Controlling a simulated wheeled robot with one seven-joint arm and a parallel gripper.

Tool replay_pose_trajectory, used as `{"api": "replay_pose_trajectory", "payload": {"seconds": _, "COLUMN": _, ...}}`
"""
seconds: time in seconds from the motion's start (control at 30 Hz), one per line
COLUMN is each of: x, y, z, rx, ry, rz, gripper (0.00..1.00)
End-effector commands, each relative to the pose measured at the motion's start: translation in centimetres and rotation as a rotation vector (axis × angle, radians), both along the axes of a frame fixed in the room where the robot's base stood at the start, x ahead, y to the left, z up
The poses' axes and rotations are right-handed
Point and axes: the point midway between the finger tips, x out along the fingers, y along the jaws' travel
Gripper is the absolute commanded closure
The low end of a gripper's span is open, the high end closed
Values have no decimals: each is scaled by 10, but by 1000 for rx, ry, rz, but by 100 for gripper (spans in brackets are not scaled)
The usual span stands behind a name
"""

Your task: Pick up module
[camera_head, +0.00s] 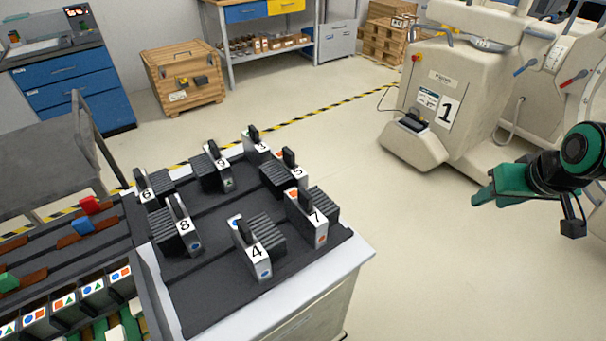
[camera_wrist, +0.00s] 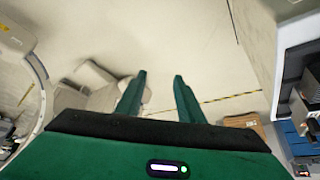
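Several numbered modules stand on the dark top of a cart (camera_head: 215,300) in the head view. Each has a white front plate with a black handle and a dark ribbed body. They include module 4 (camera_head: 258,262), module 7 (camera_head: 318,232), module 8 (camera_head: 188,238), module 6 (camera_head: 146,195), module 9 (camera_head: 224,172) and module 5 (camera_head: 300,178). A further one (camera_head: 256,146) stands at the back, its number hard to read. My green gripper (camera_head: 484,189) is at the right, well away from the cart. In the wrist view its two fingers (camera_wrist: 158,76) are apart with nothing between them.
Beside the cart at lower left is a rack with coloured blocks (camera_head: 83,226) and marked cards (camera_head: 93,288). A grey cart (camera_head: 40,165), a wooden crate (camera_head: 182,78) and a large beige machine marked 1 (camera_head: 436,85) stand farther off. Floor is clear between cart and gripper.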

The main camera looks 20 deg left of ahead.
Motion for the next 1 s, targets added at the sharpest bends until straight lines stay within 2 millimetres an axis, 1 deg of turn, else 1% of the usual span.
{"api": "replay_pose_trajectory", "payload": {"seconds": 0.03, "x": 16, "y": 39, "z": -4, "rx": 8, "ry": -54, "rz": 99, "gripper": 66}}
{"api": "replay_pose_trajectory", "payload": {"seconds": 0.07, "x": 25, "y": 61, "z": -4, "rx": 15, "ry": -94, "rz": 150, "gripper": 66}}
{"api": "replay_pose_trajectory", "payload": {"seconds": 0.1, "x": 35, "y": 90, "z": -4, "rx": 30, "ry": -146, "rz": 216, "gripper": 66}}
{"api": "replay_pose_trajectory", "payload": {"seconds": 0.17, "x": 44, "y": 137, "z": -3, "rx": 60, "ry": -221, "rz": 312, "gripper": 66}}
{"api": "replay_pose_trajectory", "payload": {"seconds": 0.2, "x": 46, "y": 168, "z": -2, "rx": 84, "ry": -270, "rz": 373, "gripper": 66}}
{"api": "replay_pose_trajectory", "payload": {"seconds": 0.27, "x": 46, "y": 213, "z": 1, "rx": 123, "ry": -339, "rz": 456, "gripper": 66}}
{"api": "replay_pose_trajectory", "payload": {"seconds": 0.3, "x": 43, "y": 242, "z": 3, "rx": 152, "ry": -381, "rz": 506, "gripper": 66}}
{"api": "replay_pose_trajectory", "payload": {"seconds": 0.4, "x": 29, "y": 301, "z": 9, "rx": 223, "ry": -471, "rz": 604, "gripper": 66}}
{"api": "replay_pose_trajectory", "payload": {"seconds": 0.43, "x": 25, "y": 316, "z": 11, "rx": 243, "ry": -493, "rz": 628, "gripper": 66}}
{"api": "replay_pose_trajectory", "payload": {"seconds": 0.5, "x": 14, "y": 343, "z": 15, "rx": 283, "ry": -535, "rz": 670, "gripper": 66}}
{"api": "replay_pose_trajectory", "payload": {"seconds": 0.6, "x": 3, "y": 366, "z": 19, "rx": 322, "ry": -574, "rz": 706, "gripper": 66}}
{"api": "replay_pose_trajectory", "payload": {"seconds": 0.67, "x": 0, "y": 375, "z": 21, "rx": 337, "ry": -587, "rz": 717, "gripper": 66}}
{"api": "replay_pose_trajectory", "payload": {"seconds": 0.77, "x": 2, "y": 385, "z": 19, "rx": 347, "ry": -596, "rz": 723, "gripper": 66}}
{"api": "replay_pose_trajectory", "payload": {"seconds": 1.0, "x": 21, "y": 407, "z": 6, "rx": 346, "ry": -595, "rz": 722, "gripper": 66}}
